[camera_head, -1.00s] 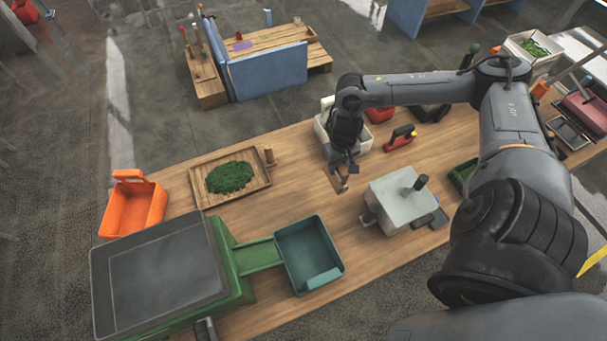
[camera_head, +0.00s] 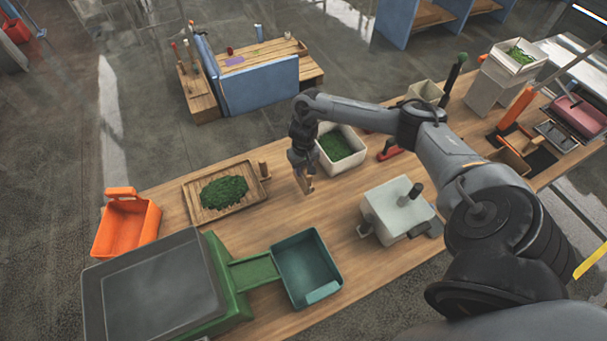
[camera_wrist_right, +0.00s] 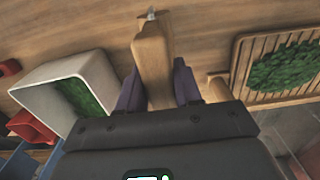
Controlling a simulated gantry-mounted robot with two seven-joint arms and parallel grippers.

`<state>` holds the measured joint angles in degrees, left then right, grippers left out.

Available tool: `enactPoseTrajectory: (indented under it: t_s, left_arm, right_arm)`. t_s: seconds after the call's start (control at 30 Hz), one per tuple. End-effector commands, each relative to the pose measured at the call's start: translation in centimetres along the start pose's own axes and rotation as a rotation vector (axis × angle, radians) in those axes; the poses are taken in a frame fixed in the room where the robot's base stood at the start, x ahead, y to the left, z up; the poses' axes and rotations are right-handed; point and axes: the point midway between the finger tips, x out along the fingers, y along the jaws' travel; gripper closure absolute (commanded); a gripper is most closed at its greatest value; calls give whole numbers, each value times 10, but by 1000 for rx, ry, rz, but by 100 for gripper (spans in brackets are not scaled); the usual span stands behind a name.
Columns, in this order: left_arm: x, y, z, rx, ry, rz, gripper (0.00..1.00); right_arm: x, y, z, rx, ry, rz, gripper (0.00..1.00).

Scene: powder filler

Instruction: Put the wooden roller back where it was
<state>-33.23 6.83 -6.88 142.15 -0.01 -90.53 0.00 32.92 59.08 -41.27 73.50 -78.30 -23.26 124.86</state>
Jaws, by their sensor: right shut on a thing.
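My right gripper (camera_head: 305,176) is shut on the wooden roller (camera_head: 309,187), which hangs below the fingers over the bare table, left of the white bin. In the right wrist view my right gripper (camera_wrist_right: 158,88) has its dark fingers on both sides of the light wooden roller (camera_wrist_right: 152,62), with a small metal tip at its far end. I cannot tell whether the roller touches the table. The wooden tray (camera_head: 190,205) with green leaf lies to the left, and a small wooden block (camera_head: 264,170) stands at its right edge. My left gripper is out of view.
A white bin (camera_head: 356,163) with green material stands close right of the gripper. A red-handled tool (camera_head: 392,150) and a pale box-shaped device (camera_head: 393,212) are further right. A green tray (camera_head: 316,295) and an orange bin (camera_head: 150,225) stand nearer the left. Bare tabletop lies between.

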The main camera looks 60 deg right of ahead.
Motion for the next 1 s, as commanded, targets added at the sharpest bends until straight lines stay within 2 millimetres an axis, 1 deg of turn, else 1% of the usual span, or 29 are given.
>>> enactPoseTrajectory:
  t_s: [0.07, 0.2, 0.33, 0.43, 0.77, 0.8, 0.93, 1.0]
  left_arm:
    - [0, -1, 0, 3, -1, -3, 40]
    - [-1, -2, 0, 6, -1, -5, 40]
    - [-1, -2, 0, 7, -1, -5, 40]
    - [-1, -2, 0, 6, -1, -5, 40]
    - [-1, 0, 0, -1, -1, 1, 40]
    - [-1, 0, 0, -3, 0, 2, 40]
    - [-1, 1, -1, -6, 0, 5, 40]
    - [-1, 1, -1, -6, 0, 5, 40]
  right_arm:
    - [5, 0, 0, 0, -2, 0, 100]
    - [23, 0, 1, 1, -3, 2, 100]
    - [36, 0, 0, 1, -2, 0, 100]
    - [39, 0, 0, -1, -1, 0, 100]
    - [42, 0, 0, 0, -1, 0, 100]
    - [41, 0, 0, 0, -1, 0, 60]
    - [41, 0, 0, 0, -1, 0, 41]
    - [41, 0, 0, 0, -1, 0, 41]
